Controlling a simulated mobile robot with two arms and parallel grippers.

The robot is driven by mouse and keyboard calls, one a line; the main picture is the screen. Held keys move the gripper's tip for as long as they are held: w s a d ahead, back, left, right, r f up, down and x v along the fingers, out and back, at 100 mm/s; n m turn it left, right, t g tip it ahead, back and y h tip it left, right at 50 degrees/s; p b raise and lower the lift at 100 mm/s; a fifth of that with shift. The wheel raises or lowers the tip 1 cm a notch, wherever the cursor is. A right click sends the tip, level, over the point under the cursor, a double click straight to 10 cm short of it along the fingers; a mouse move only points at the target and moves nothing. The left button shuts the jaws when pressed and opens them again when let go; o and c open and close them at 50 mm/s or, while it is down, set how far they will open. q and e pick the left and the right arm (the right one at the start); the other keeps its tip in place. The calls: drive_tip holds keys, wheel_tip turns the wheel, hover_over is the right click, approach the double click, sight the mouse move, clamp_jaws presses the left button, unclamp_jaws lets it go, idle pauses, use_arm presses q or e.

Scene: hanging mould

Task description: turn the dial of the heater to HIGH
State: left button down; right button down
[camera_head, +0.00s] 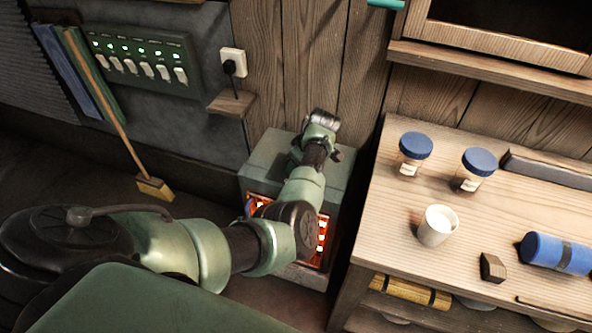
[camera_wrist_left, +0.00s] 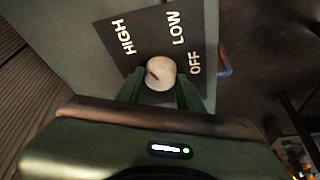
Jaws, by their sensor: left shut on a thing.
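The grey-green heater (camera_head: 262,165) stands on the floor by the wooden wall, its front glowing orange behind my left arm. In the left wrist view its dial (camera_wrist_left: 161,70) is a pale round knob with a red mark, on a dark plate (camera_wrist_left: 150,45) lettered HIGH, LOW and OFF. The red mark is on the knob's left side, the side of the HIGH lettering. My left gripper (camera_wrist_left: 159,89) is shut on the dial, one green finger on each side. In the head view the dial and fingertips are hidden. My right gripper is not in view.
A wooden bench (camera_head: 400,240) stands right of the heater with a white cup (camera_head: 437,226), two blue-lidded jars and a blue roll (camera_head: 556,253). A switch panel (camera_head: 140,58) and socket (camera_head: 233,62) are on the wall. A broom (camera_head: 153,187) leans at left.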

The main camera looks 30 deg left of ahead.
use_arm(q)
drive_tip(key=shift+w+n+g+b, duration=0.1)
drive_tip(key=shift+n+g+b, duration=0.3)
drive_tip(key=shift+n+b, duration=0.45)
drive_tip(key=c, duration=0.9)
unclamp_jaws()
drive_tip(key=v, duration=0.7)
drive_tip(key=shift+d+r, duration=0.2)
drive_tip(key=shift+r, duration=0.2)
